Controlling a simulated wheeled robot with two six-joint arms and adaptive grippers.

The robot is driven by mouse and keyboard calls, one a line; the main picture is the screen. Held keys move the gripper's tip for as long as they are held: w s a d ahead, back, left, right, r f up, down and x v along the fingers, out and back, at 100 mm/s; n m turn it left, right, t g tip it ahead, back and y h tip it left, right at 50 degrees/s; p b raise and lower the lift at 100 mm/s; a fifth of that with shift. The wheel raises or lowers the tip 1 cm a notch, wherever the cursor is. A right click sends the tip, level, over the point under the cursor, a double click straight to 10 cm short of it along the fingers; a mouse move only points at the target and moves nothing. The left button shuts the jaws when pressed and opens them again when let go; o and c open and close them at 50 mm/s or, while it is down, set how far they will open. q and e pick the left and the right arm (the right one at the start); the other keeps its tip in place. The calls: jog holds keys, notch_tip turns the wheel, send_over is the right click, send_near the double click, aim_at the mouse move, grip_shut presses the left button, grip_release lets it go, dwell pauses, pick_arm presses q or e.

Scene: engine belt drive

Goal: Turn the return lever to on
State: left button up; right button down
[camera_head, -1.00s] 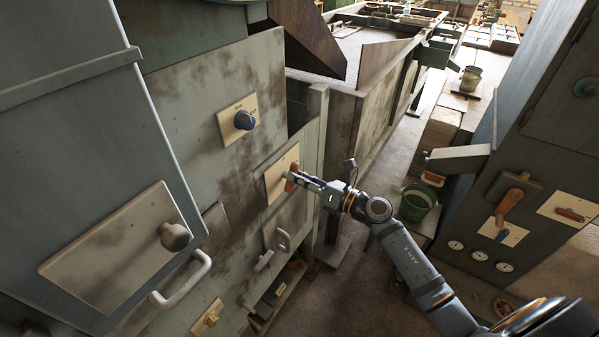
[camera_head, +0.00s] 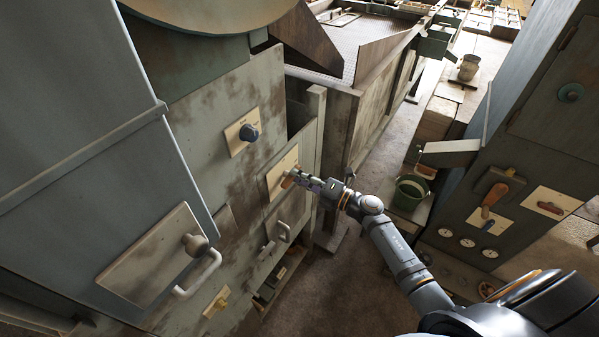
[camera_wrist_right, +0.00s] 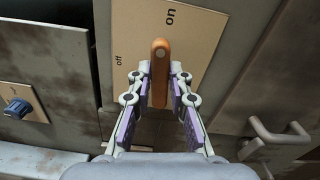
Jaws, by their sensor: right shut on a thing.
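The return lever is an orange-brown handle (camera_wrist_right: 160,88) on a cream plate (camera_wrist_right: 196,40) marked "on" at the top and "off" at the left in the right wrist view. The handle's rounded end lies just below the "on" mark and to the right of "off". My right gripper (camera_wrist_right: 160,70) has a finger on each side of the handle and is shut on it. In the head view the lever (camera_head: 287,183) shows at the plate on the stained cabinet front, partly hidden by my right gripper (camera_head: 294,178). My left gripper is not in view.
A blue knob (camera_head: 249,133) sits on a plate above left of the lever. A green bucket (camera_head: 412,190) stands right of my arm. Another panel with levers (camera_head: 494,198) stands at right.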

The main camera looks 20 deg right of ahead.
jog(key=shift+m+p, duration=0.55)
jog(key=shift+m, duration=0.45)
jog(key=shift+f, duration=0.1)
jog(key=c, duration=1.2)
grip_release()
jog(key=v, duration=1.2)
jog(key=shift+d, duration=0.1)
